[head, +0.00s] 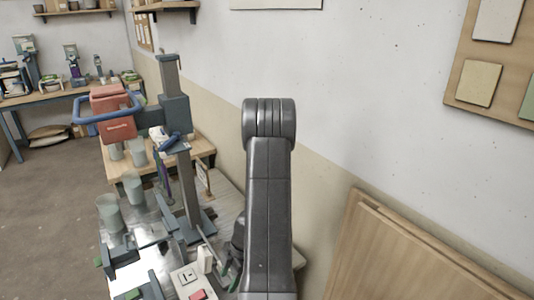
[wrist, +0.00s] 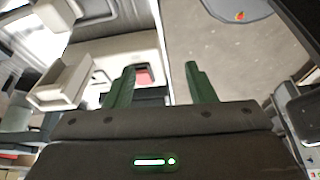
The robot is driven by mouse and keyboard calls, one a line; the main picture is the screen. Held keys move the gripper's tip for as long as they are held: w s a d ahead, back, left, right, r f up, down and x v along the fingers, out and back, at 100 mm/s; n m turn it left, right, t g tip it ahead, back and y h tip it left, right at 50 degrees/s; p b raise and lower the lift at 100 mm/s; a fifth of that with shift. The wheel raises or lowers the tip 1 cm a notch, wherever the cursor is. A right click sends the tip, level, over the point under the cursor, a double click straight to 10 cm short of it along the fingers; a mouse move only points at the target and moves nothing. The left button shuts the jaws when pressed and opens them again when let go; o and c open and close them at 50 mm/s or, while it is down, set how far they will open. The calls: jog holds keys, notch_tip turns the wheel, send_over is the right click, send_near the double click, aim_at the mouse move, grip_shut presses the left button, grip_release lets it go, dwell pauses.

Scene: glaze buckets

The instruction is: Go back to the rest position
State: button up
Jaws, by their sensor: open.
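My gripper (wrist: 160,82) shows in the wrist view as two green fingers standing well apart, with nothing held between them. A small red part (wrist: 145,76) on a pale box shows behind the left finger, and I cannot tell how far it is from the fingers. In the head view my dark grey arm stands upright in the middle, and it hides most of the gripper end. The rest position itself has no visible mark.
A mixer-like stand (head: 183,150) with a red bucket-like head (head: 115,115) is left of my arm. Several pale green cups (head: 109,212) stand near it. A control box (head: 190,281) is close to my arm. Wooden boards (head: 400,250) lean at right. Floor at left is open.

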jog(key=w+d+r+m+t, duration=0.1)
jog(key=w+d+m+t, duration=0.2)
jog(key=d+m, duration=0.3)
jog(key=shift+m+y, duration=0.3)
jog(key=shift+m, duration=0.8)
jog(key=shift+d+r, duration=0.1)
jog(key=shift+r, duration=0.05)
